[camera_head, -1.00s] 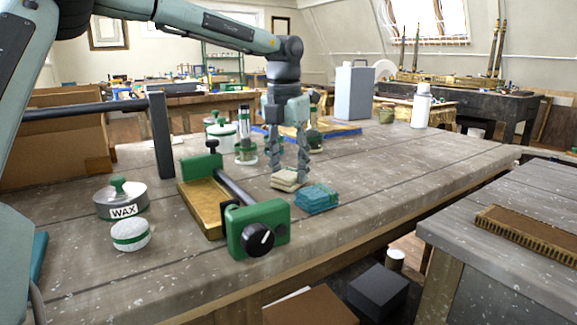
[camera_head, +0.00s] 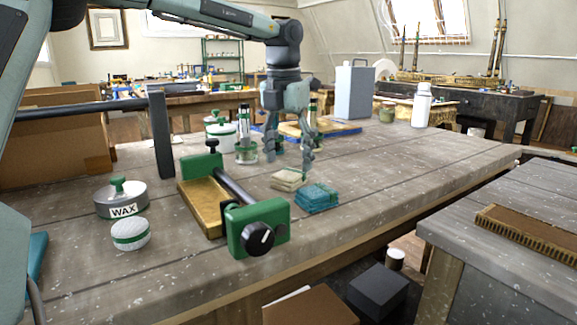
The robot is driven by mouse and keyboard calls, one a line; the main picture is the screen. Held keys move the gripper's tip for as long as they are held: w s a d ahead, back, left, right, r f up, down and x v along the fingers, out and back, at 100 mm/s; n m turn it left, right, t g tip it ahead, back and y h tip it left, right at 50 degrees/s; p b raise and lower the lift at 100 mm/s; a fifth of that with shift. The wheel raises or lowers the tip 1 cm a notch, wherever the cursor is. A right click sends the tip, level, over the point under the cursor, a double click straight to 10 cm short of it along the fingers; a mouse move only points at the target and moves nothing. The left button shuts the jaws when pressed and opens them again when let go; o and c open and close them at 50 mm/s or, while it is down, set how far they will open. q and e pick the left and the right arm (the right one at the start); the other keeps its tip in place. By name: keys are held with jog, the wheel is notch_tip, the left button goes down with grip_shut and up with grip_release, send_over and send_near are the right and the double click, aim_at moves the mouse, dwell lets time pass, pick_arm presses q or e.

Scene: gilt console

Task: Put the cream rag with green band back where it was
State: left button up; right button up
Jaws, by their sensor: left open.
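A folded cream rag (camera_head: 288,181) lies on the worn wooden bench; its green band is hard to make out at this size. A folded teal rag (camera_head: 317,198) lies just in front and to the right of it. My left gripper (camera_head: 289,163) points down over the cream rag with its fingers spread open. Its fingertips look just above and behind the cream rag, with nothing held between them. My right gripper is not in view.
A gold and green clamp-like fixture (camera_head: 205,205) with a black knob stands left of the rags. A wax tin (camera_head: 121,200) and a white round pad with green band (camera_head: 130,234) lie further left. Jars stand behind. The bench (camera_head: 400,170) to the right is clear.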

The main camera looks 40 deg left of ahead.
aim_at(286, 176)
pick_arm(q)
notch_tip(286, 176, up, 10)
jog(key=s, duration=0.1)
jog(key=shift+f, duration=0.2)
jog(key=shift+d, duration=0.1)
